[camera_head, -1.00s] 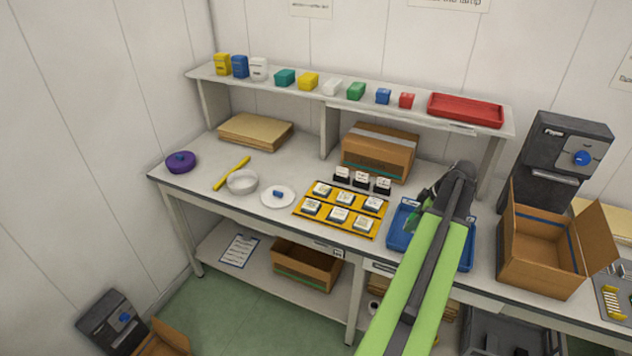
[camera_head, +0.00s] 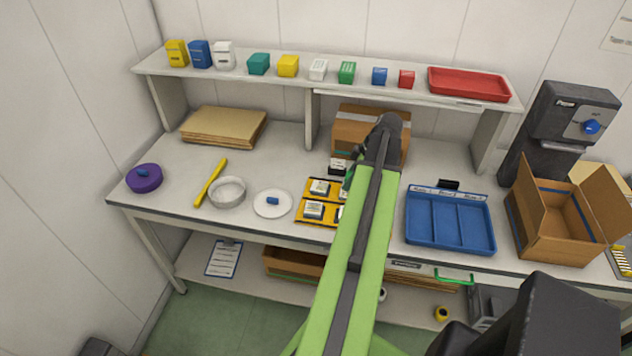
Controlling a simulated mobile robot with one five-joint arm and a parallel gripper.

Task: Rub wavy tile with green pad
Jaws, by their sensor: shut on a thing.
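My gripper (camera_head: 349,176) is over the right part of the yellow board (camera_head: 300,214), mostly hidden by my own arm. It is shut on a small green thing, seemingly the green pad (camera_head: 348,181), of which only a sliver shows. White-topped tiles on dark bases sit on the board; an upper-left tile (camera_head: 319,187) and a lower-left tile (camera_head: 313,209) show clearly. The other tiles are partly or fully hidden behind my arm. The tile markings are too small to tell which is wavy. I cannot tell whether the pad touches a tile.
An empty blue tray (camera_head: 449,222) lies right of my arm, and an open carton (camera_head: 556,217) stands beyond it. A cardboard box (camera_head: 345,132) stands behind the board. A white plate (camera_head: 273,204), bowl (camera_head: 228,191) and yellow stick (camera_head: 210,183) lie left. A shelf (camera_head: 420,93) overhangs the back.

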